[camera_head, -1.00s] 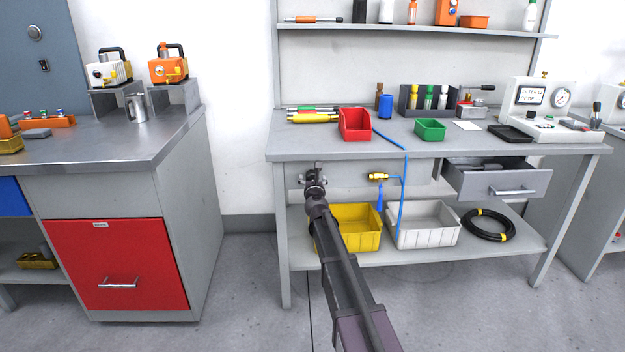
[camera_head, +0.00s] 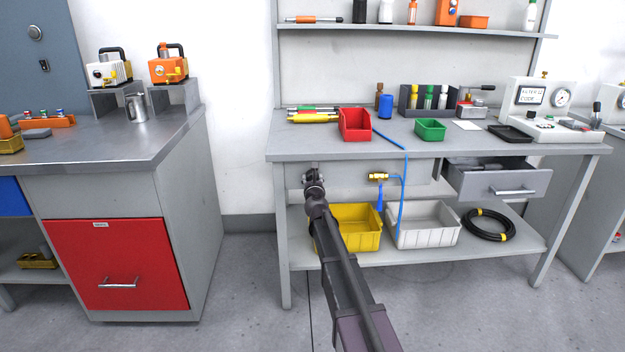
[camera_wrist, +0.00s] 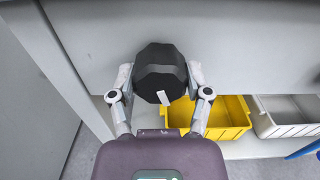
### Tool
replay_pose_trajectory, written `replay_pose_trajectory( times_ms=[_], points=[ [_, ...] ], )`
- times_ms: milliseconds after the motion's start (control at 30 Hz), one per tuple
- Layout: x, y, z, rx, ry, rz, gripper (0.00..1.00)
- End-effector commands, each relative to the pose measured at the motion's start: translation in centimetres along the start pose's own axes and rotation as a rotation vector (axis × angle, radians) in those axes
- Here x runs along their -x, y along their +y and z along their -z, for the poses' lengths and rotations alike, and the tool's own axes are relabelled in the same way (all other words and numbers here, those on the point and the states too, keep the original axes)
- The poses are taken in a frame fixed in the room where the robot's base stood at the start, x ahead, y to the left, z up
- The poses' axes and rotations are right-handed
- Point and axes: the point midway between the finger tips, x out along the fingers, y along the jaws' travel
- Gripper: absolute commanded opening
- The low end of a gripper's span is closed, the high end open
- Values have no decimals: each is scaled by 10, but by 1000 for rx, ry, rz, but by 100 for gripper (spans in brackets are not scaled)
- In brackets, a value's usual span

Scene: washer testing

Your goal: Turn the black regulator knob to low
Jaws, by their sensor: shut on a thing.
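The black regulator knob (camera_wrist: 160,68) is faceted and sits on the front panel of the grey workbench (camera_head: 428,153). A white marker stripe on its face points down and slightly right in the wrist view. My gripper (camera_wrist: 160,78) has its two fingers on the left and right sides of the knob and is shut on it. In the head view my gripper (camera_head: 313,177) is at the bench's front panel near its left end. There my own arm and gripper hide the knob.
A yellow bin (camera_head: 361,243) and a white bin (camera_head: 424,239) stand on the lower shelf. A brass valve (camera_head: 379,177) with a blue hose (camera_head: 404,200) hangs right of my gripper. An open drawer (camera_head: 500,183) juts out farther right. Floor is clear left of the bench.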

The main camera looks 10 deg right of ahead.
Motion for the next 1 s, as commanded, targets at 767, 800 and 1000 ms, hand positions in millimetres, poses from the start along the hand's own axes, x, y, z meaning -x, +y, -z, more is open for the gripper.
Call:
replay_pose_trajectory(
  times_ms=[767, 800, 1000],
  points=[
    [-2, 1, 0, 685, 0, 1, 16],
    [-2, 1, 0, 723, 0, 1, 16],
    [-2, 1, 0, 911, 0, 1, 16]
  ],
)
